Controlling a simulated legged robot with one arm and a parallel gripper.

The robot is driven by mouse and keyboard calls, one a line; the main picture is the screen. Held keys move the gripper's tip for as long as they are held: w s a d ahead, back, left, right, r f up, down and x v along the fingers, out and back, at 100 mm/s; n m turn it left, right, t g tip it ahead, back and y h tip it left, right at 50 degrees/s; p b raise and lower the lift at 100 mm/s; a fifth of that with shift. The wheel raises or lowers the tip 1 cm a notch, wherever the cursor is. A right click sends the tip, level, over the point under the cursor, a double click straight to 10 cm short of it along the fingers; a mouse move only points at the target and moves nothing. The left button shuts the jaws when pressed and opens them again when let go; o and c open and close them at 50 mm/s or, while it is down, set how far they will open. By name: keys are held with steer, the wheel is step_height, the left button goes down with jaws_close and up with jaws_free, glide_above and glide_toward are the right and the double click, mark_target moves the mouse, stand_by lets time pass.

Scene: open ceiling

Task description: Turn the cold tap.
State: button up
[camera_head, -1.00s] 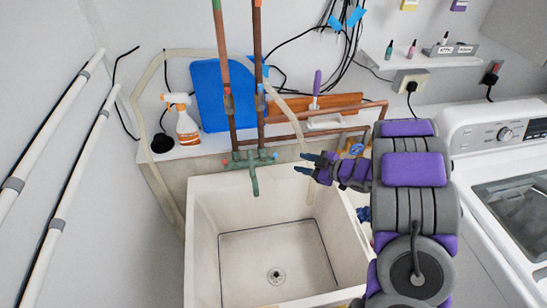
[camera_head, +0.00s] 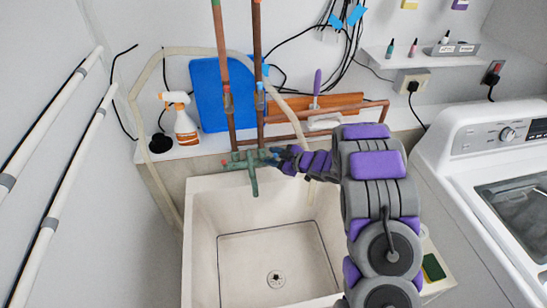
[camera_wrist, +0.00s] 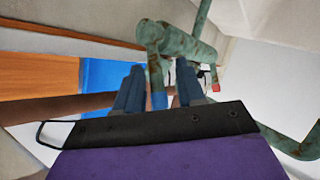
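The green faucet (camera_head: 254,176) is mounted on the wall above the sink, under two copper pipes. My gripper (camera_head: 274,156) is at the faucet's right end. In the wrist view the green faucet body (camera_wrist: 182,42) runs across the top. The cold tap handle (camera_wrist: 156,78), with a blue tip, lies between the two fingers of my gripper (camera_wrist: 160,68). The fingers stand apart, and a gap shows between the left finger and the handle. The other handle, with a red tip (camera_wrist: 214,78), is beyond the right finger. In the head view my gripper hides the cold tap handle.
The white sink (camera_head: 205,260) is empty below the faucet. A spray bottle (camera_head: 186,130) and a blue board (camera_head: 208,95) stand on the ledge left of the pipes. A washing machine (camera_head: 460,150) is at the right. A beige hose (camera_head: 150,160) hangs around the sink's left side.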

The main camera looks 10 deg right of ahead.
steer(key=shift+d, duration=0.3)
steer(key=shift+c, duration=0.9)
jaws_close()
steer(key=shift+r, duration=0.1)
